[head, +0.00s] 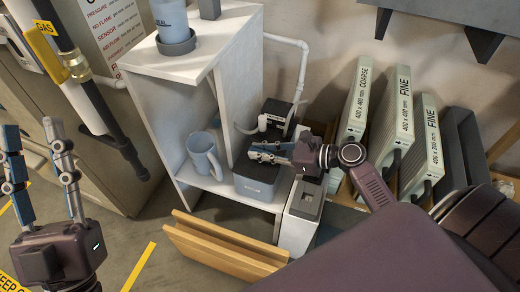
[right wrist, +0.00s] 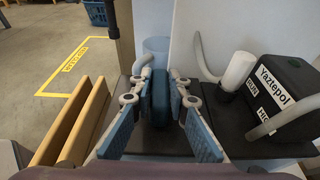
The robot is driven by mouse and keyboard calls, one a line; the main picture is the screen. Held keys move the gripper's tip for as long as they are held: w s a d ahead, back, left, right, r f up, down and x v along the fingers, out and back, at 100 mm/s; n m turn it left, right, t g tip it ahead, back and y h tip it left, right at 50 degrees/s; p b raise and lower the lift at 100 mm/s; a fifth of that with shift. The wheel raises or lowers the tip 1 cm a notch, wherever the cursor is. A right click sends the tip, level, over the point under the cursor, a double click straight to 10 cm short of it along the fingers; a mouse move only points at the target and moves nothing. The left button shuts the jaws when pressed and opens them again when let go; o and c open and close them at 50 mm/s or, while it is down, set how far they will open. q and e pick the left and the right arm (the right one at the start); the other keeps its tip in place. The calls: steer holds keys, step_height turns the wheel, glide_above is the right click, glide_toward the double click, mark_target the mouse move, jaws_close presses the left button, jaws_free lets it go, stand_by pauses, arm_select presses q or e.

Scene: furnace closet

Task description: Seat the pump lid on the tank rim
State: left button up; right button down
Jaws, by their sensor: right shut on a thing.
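The blue-grey tank (head: 260,188) sits on the low shelf of the white cabinet, right of a mug. Over it is the pump lid, a dark plate (right wrist: 165,142) carrying a black box (right wrist: 285,88) and a white cylinder (right wrist: 238,70); this box also shows in the head view (head: 277,113). My right gripper (head: 262,152) is above the tank. In the right wrist view, the gripper (right wrist: 162,100) is shut on a blue upright grip of the lid. The rim is mostly hidden, so I cannot tell whether the lid touches it. My left gripper (head: 32,132) is open and empty, far left.
A blue-grey mug (head: 205,154) stands left of the tank. The white cabinet (head: 210,60) rises beside and behind it. Wooden boards (head: 225,245) stand in front. Filters (head: 402,115) stand at the right. Pale hoses arch by the black box. Open floor lies at the left front.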

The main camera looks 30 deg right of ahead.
arm_select(q)
steer(key=shift+s+a+r+t, duration=0.1)
steer(key=shift+s+r+t, duration=0.2)
steer(key=shift+s, duration=0.1)
arm_select(e)
steer(key=shift+f, duration=0.4)
steer(key=shift+f, duration=0.15)
steer(key=c, duration=1.8)
jaws_free()
arm_select(q)
steer(key=shift+s+r, duration=0.2)
arm_select(e)
steer(key=shift+o, duration=0.2)
